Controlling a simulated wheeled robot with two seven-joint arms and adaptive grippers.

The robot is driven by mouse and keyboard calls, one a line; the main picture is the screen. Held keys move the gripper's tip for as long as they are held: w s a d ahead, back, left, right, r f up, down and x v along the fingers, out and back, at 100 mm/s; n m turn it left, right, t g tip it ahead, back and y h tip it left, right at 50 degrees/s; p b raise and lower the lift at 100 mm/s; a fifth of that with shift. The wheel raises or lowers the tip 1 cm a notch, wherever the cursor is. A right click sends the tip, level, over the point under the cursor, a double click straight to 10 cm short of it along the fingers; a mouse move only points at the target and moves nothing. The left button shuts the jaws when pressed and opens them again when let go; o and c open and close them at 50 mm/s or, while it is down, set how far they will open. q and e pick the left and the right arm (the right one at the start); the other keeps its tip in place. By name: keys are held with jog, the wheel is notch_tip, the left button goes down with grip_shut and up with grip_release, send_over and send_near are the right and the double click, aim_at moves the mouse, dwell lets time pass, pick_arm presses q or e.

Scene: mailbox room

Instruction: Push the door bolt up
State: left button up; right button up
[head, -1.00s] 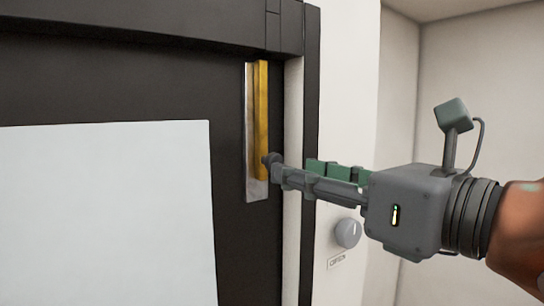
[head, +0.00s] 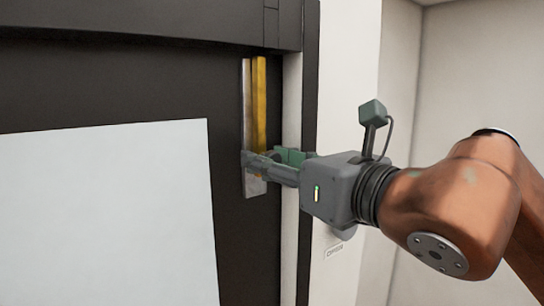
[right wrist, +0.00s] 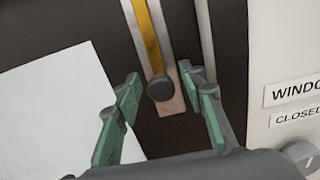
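The door bolt is a yellow bar (head: 260,100) on a silver plate (head: 247,110), upright on the dark door. In the right wrist view the yellow bar (right wrist: 145,32) ends in a dark round knob (right wrist: 161,88) near the plate's lower end. My right gripper (head: 262,158) is at the bolt's lower part and hides the knob in the head view. In the right wrist view its green-padded fingers (right wrist: 160,82) are apart, with the knob between their tips in the picture. I cannot tell whether they touch it. My left gripper is in neither view.
A blank white sheet (head: 105,220) is on the door, left of the bolt. The dark door frame (head: 308,80) and a pale wall (head: 348,80) stand to the right. In the right wrist view a round dial (right wrist: 301,158) sits below a "CLOSED" label (right wrist: 297,116).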

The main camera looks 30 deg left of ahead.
grip_shut()
dwell(0.5)
